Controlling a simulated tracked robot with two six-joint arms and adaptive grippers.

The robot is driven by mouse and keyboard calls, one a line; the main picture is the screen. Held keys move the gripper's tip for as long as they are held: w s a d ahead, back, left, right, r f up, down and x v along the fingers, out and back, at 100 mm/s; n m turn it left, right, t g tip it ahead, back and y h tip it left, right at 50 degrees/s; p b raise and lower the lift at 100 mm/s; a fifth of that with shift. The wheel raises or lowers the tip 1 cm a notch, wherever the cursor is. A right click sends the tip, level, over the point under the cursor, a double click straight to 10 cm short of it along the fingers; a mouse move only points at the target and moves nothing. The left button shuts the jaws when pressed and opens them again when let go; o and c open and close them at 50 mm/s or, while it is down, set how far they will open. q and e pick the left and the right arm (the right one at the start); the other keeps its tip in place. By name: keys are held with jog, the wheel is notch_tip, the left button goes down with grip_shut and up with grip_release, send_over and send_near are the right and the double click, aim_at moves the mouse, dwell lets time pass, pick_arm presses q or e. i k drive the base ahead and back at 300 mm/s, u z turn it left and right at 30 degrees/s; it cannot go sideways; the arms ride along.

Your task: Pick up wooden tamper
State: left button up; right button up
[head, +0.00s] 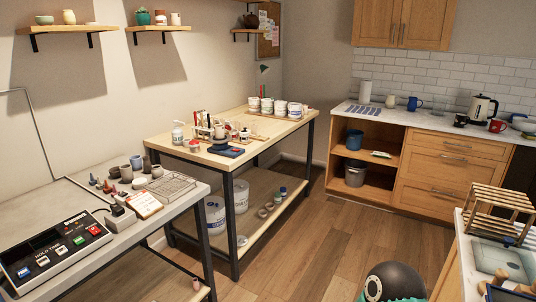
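I cannot make out the wooden tamper for certain. Several small upright tools with dark and reddish-brown parts (107,187) stand on the left grey-topped table (75,222), near grey and brown cups (126,173). They are too small to tell whether one of them is the tamper.
A control box with coloured buttons (57,256), a clipboard (144,204) and a wire rack (171,187) share the left table. A wooden workbench (270,127) with bottles and tubs stands behind. Open wooden floor (300,240) lies between the benches and the right counter.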

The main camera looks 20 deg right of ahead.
aim_at(501, 275)
jog(key=z, duration=0.5)
jog(key=i, duration=1.05)
jog(key=z, duration=0.8)
jog(key=k, duration=0.5)
jog(key=u, duration=5.55)
jog(key=k, duration=0.55)
jog(key=z, duration=5.65)
